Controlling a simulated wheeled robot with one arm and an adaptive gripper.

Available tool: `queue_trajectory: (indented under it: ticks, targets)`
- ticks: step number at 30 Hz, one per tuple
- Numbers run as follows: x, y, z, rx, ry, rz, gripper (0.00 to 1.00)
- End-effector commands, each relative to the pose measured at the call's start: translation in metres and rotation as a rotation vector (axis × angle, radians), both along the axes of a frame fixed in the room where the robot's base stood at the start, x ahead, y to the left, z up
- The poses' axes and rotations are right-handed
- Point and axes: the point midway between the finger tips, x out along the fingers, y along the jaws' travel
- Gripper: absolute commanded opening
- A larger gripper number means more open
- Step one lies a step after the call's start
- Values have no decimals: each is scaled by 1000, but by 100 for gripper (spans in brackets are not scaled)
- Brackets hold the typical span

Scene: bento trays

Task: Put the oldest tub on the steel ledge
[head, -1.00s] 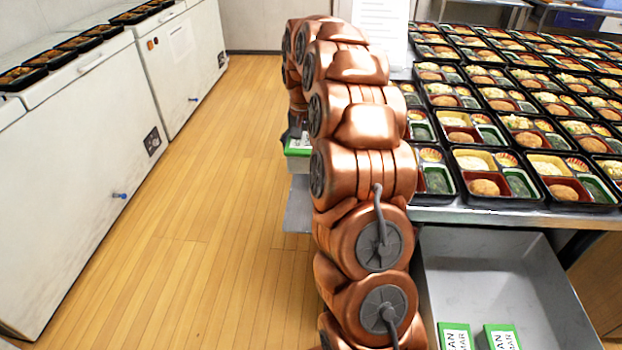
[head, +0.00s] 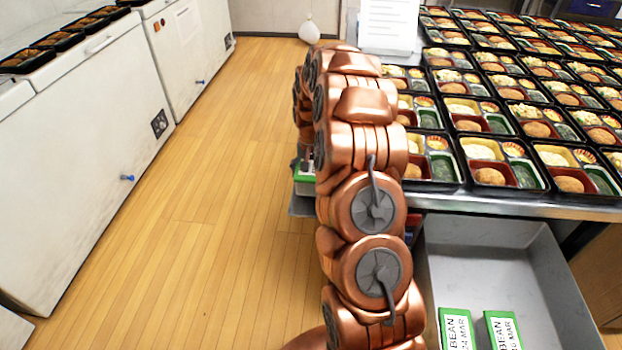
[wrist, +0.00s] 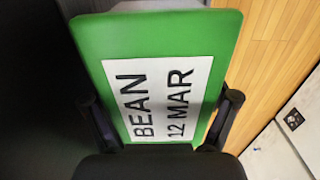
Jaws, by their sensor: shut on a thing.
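My gripper (wrist: 160,98) is shut on a tub with a green lid (wrist: 225,30). Its white label reads "BEAN 12 MAR" in the wrist view. In the head view this held tub (head: 304,187) shows only partly, behind my copper arm. A grey steel ledge (head: 299,207) shows just below it at the table's left end, mostly hidden by my arm; I cannot tell whether they touch. Two more green-lidded bean tubs, a left one (head: 455,328) and a right one (head: 503,329), lie in a grey bin; their dates are hard to read.
The grey bin (head: 480,265) stands below the steel table edge (head: 520,208). Black bento trays (head: 497,167) with food cover the table. White chest freezers (head: 70,170) with trays on top line the left. The wooden floor (head: 215,170) between is clear.

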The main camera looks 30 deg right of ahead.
Motion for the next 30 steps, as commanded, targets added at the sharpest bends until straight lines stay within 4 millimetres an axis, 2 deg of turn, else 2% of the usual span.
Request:
queue_trajectory:
  ticks: [3, 6, 17, 18, 22, 30]
  targets:
    - [0, 0, -17, 0, 0, 0, 36]
    - [0, 0, -26, 1, 1, 0, 36]
    - [0, 0, -30, 0, 0, 0, 36]
    - [0, 0, -31, 0, 0, 0, 87]
    - [0, 0, -30, 0, 0, 0, 100]
    - [0, 0, -30, 0, 0, 0, 100]
